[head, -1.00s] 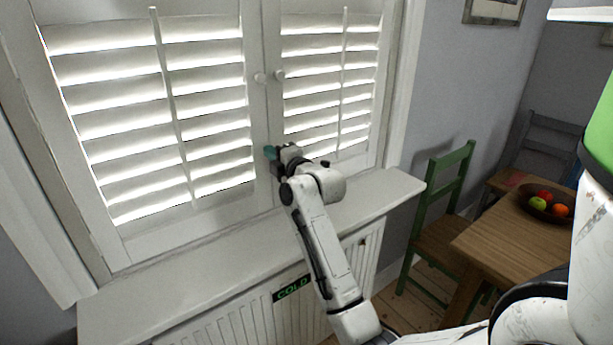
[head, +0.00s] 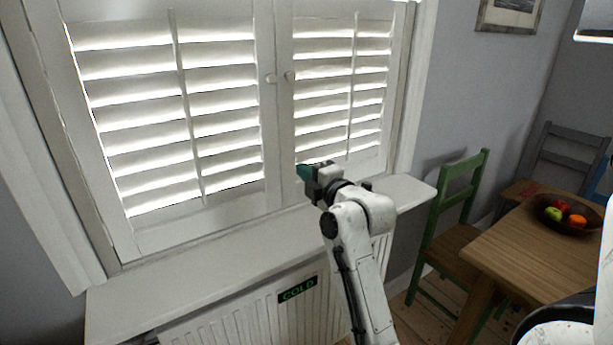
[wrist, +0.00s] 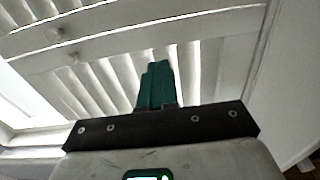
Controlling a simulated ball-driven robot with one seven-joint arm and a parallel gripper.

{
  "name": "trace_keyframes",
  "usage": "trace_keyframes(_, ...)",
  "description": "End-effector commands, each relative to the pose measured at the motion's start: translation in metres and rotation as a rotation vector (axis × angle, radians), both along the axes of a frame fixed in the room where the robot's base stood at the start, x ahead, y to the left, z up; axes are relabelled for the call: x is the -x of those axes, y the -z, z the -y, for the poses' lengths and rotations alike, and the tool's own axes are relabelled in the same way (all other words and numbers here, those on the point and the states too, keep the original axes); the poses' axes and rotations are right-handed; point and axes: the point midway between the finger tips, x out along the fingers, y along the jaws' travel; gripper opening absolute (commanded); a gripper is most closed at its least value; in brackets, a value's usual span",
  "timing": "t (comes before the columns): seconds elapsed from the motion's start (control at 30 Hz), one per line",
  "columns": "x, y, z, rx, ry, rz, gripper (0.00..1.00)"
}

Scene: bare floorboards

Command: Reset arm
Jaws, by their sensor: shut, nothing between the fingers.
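My gripper (head: 304,172) is in front of the right window shutter (head: 340,105), above the white sill. Its green fingers (wrist: 157,86) are together and empty in the wrist view. My white arm is bent, rising from the lower right of the head view to the gripper. The fingertips point toward the shutter; I cannot tell the exact gap.
The white sill (head: 200,264) runs below the shutters, over a radiator (head: 240,325) with a "COLD" sign (head: 297,289). To the right stand a green chair (head: 457,225) and a wooden table (head: 530,250) with a fruit bowl (head: 549,224).

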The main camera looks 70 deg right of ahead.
Motion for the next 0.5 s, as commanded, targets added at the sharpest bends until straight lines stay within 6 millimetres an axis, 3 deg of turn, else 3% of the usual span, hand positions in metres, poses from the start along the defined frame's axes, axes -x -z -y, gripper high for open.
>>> trace_keyframes(0.37,0.004,0.002,-0.005,-0.008,-0.003,-0.002,0.00)
trace_keyframes(0.5,-0.009,0.031,-0.029,-0.133,-0.044,-0.023,0.00)
